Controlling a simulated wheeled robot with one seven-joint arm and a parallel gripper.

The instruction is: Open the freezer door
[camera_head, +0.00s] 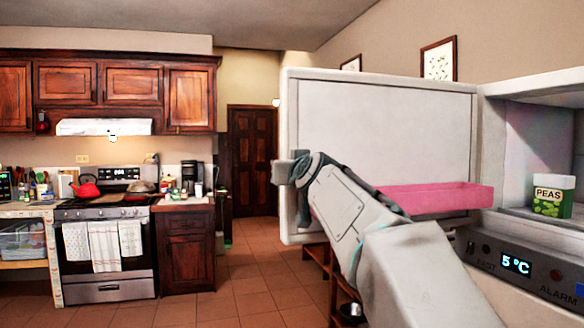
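The freezer door (375,125) stands wide open in the head view, its pale inner face toward me and a pink shelf (440,197) along its lower part. The open compartment (535,120) is at the right, with a green and white peas container (553,196) inside. My arm reaches across the lower part of the door to its free left edge. My gripper (284,171) is at that edge, partly hidden by the wrist. I cannot tell whether its fingers are open, shut or touching the door.
A control panel (520,265) reading 5 °C lies below the compartment. A stove (105,245) with a red kettle (85,187) and a counter with a coffee maker (192,175) stand at the left. The tiled floor (245,285) between is clear.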

